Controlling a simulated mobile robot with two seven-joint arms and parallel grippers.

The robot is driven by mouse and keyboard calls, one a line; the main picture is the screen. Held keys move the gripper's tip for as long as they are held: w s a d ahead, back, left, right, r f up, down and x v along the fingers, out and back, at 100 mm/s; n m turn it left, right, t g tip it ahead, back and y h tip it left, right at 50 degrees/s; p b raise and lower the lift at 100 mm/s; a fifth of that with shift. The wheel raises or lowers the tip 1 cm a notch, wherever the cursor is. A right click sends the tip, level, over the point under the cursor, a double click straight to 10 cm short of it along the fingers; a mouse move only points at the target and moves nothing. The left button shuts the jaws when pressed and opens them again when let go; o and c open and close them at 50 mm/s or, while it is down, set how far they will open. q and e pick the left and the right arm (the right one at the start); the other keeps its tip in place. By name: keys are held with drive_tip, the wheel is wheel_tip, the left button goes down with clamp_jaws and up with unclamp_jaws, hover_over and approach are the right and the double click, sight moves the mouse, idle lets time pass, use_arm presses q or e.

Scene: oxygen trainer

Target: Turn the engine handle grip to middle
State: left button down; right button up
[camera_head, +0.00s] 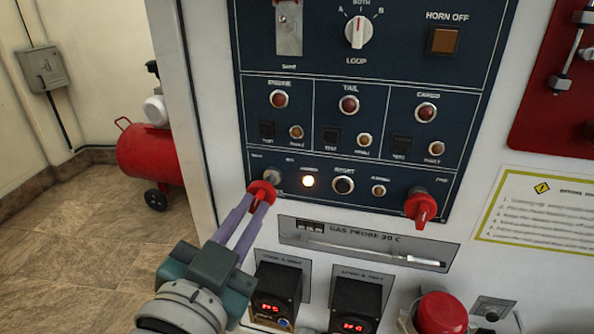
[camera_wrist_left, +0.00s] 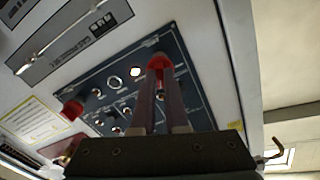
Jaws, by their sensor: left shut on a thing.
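The engine handle grip (camera_head: 262,189) is the red handle at the lower left of the dark blue panel (camera_head: 300,150). My left gripper (camera_head: 257,203) reaches it from below, with its two purple fingers shut on it. In the left wrist view the red grip (camera_wrist_left: 160,62) shows between and beyond the fingertips of my left gripper (camera_wrist_left: 158,75). The fingers partly hide it, so its exact angle is hard to read. My right gripper is not in view.
A second red handle (camera_head: 421,207) sits at the panel's lower right. A lit lamp (camera_head: 308,181) is just right of the held grip. Below are a gas probe (camera_head: 370,252), two digital controllers (camera_head: 277,294) and a red button (camera_head: 441,314). A red compressor (camera_head: 148,155) stands left.

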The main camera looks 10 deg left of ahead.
use_arm(q)
drive_tip(key=shift+n, duration=2.2)
drive_tip(key=c, duration=0.9)
unclamp_jaws()
drive_tip(key=shift+p, duration=0.3)
drive_tip(key=s, duration=1)
drive_tip(key=shift+a+p, duration=0.15)
drive_tip(key=shift+p, duration=0.25)
